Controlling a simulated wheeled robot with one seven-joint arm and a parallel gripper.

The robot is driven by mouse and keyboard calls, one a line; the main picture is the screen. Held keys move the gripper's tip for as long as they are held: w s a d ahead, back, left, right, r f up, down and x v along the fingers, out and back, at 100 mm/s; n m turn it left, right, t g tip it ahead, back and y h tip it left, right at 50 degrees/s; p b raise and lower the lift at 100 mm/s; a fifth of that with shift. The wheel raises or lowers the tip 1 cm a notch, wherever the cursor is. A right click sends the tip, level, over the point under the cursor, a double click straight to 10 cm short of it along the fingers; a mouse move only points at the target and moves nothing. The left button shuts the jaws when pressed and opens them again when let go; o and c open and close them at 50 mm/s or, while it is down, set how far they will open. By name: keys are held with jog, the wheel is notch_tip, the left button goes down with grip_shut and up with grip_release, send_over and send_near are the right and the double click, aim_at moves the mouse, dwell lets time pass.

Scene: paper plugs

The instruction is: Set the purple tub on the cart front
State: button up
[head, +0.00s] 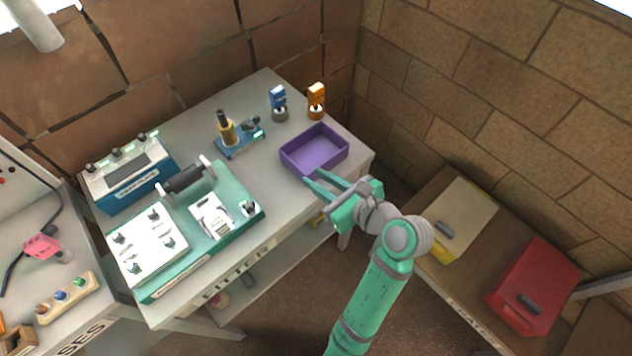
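The purple tub (302,164) is an open, shallow rectangular box. It sits upright near the right end of the grey workbench (266,231) and looks empty. My gripper (313,177) is at the tub's near right side, with its two green fingers pointing at the tub. The fingers are apart with a gap between them. The fingertips overlap the tub's near corner and wall in the picture; I cannot tell whether they touch it. No surface is clearly readable as the cart.
A low brown surface (424,262) at right holds a yellow-sided box (459,213) and a red box (537,285). Behind the tub stand a blue item (278,98) and an orange item (316,97). A microscope-like device (228,134) and a green-based machine (237,187) are left of it.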

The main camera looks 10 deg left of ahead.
jog(key=s+a+r+m+y, duration=0.35)
jog(key=s+a+y, duration=0.3)
jog(key=s, duration=0.35)
jog(key=s+d+r+m+t, duration=0.2)
jog(key=s+r+m+t, duration=0.2)
jog(key=s+m+t, duration=0.55)
jog(key=s+d+f+m+t+h, duration=0.1)
jog(key=d+f+m+t+h, duration=0.15)
jog(key=d+m+h, duration=0.65)
jog(key=f+m+t+h, duration=0.1)
jog(key=f+m+h, duration=0.35)
jog(key=m, duration=1.05)
jog(key=s+d+f+m+g+h, duration=0.2)
jog(key=s+f+m+g+h, duration=0.1)
jog(key=s+f+m+g, duration=0.3)
notch_tip(320, 180, down, 4)
jog(key=s+m, duration=0.2)
jog(key=m, duration=0.1)
jog(key=shift+d+h, duration=0.2)
jog(key=shift+h, duration=0.2)
